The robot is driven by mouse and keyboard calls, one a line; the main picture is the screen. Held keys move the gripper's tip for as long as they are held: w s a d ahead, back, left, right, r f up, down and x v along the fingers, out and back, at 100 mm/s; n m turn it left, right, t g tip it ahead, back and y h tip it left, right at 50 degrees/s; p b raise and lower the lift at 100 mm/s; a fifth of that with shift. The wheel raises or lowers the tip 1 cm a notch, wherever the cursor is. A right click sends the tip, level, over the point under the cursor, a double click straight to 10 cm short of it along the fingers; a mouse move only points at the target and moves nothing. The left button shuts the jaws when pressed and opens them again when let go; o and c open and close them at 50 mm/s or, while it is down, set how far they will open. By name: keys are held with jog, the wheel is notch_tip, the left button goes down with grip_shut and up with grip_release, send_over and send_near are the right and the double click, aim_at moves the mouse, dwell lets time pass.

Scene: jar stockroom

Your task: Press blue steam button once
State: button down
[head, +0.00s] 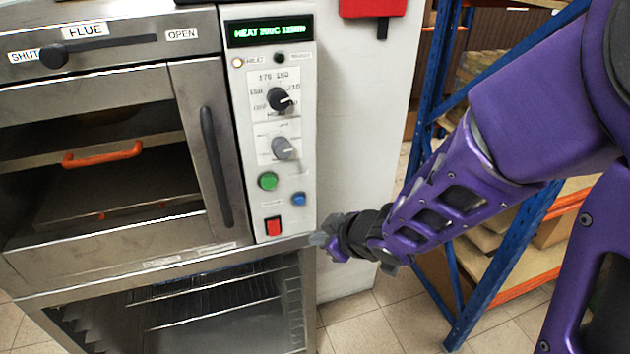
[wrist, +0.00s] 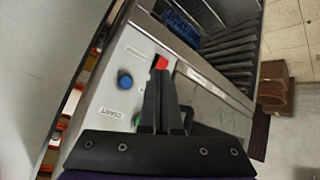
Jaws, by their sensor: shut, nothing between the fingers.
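The blue steam button (head: 298,198) is a small round button low on the right of the oven's control panel (head: 243,205). It also shows in the wrist view (wrist: 125,80), left of my fingers, unobstructed. My gripper (head: 322,240) is shut and empty, just right of and below the button in the head view. In the wrist view my gripper (wrist: 160,75) has its fingers together, pointing towards the red switch (wrist: 160,62). The fingers are apart from the blue button. Whether they touch the panel I cannot tell.
A green button (head: 267,181) and a red switch (head: 273,226) sit close to the blue one. The oven door handle (head: 216,165) stands to the left. A blue shelf rack (head: 500,260) is behind my arm.

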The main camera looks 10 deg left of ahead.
jog(key=w+a+p, duration=0.1)
jog(key=w+a, duration=0.3)
jog(key=w, duration=0.3)
jog(key=shift+w+a, duration=0.2)
jog(key=shift+w, duration=0.1)
dwell(1.9)
jog(key=shift+w+a, duration=0.25)
jog(key=shift+w, duration=0.05)
jog(key=shift+w+a, duration=0.25)
jog(key=shift+w, duration=0.1)
dwell(0.8)
dwell(0.3)
jog(key=shift+s+d, duration=0.5)
jog(key=shift+s, duration=0.25)
jog(key=shift+s+d+b, duration=0.1)
jog(key=shift+s+d, duration=0.35)
jog(key=shift+s, duration=0.25)
jog(key=shift+s+d+b, duration=0.15)
jog(key=shift+s+d, duration=0.25)
jog(key=shift+s, duration=0.35)
jog(key=shift+s+d+b, duration=0.1)
jog(key=shift+s+d, duration=0.35)
jog(key=shift+s, duration=0.25)
